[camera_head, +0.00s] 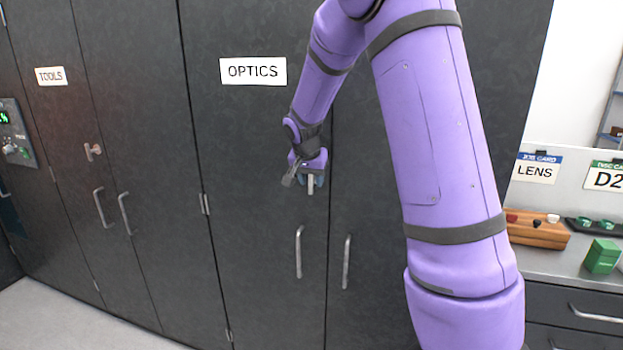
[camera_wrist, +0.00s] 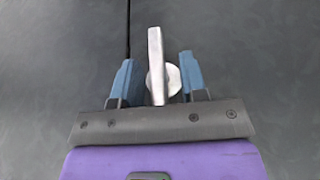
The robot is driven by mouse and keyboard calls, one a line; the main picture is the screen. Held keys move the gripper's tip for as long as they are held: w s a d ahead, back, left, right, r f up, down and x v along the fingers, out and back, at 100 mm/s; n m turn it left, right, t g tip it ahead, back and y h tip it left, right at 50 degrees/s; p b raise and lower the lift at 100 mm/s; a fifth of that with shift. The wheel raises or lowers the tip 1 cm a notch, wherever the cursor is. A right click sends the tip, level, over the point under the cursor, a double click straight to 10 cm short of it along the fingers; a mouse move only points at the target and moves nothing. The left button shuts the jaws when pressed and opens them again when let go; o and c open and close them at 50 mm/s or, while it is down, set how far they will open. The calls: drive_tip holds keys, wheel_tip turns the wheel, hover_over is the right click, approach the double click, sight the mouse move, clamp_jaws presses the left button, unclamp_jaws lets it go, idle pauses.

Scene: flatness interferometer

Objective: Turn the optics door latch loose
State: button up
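The optics door (camera_head: 254,150) is a dark grey cabinet door with an OPTICS label, and it is shut. Its latch, a silver lever on a round base, stands between my fingers in the wrist view (camera_wrist: 156,50). There the lever points straight up the picture, and the round base shows behind it. My gripper (camera_wrist: 157,64) is open, with one blue finger on each side of the lever and a visible gap on both sides. In the head view my gripper (camera_head: 306,182) is at the door above the handles, and a silver lever (camera_head: 311,186) shows below it, the rest hidden.
Two vertical bar handles (camera_head: 299,252) sit below my gripper on the optics doors. The tools cabinet (camera_head: 150,130), with its own latch (camera_head: 93,151), stands at the left. At the right, a counter holds a wooden block (camera_head: 536,232) and a green box (camera_head: 602,256).

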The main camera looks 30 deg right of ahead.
clamp_jaws()
drive_tip(key=shift+w+a+n+g+h, duration=0.2)
drive_tip(key=shift+n+g+h, duration=0.1)
drive_tip(key=shift+g+h, duration=0.7)
drive_tip(key=shift+w+a+f+n+g+h, duration=0.15)
drive_tip(key=shift+n+g+h, duration=0.45)
drive_tip(key=shift+g+h, duration=1)
drive_tip(key=shift+f+n+g+h, duration=0.2)
drive_tip(key=shift+n+g+h, duration=0.4)
drive_tip(key=shift+g+h, duration=0.95)
drive_tip(key=shift+w+a+f+n+g+h, duration=0.15)
drive_tip(key=shift+n+g+h, duration=0.45)
drive_tip(key=shift+g+h, duration=0.95)
drive_tip(key=shift+d, duration=0.1)
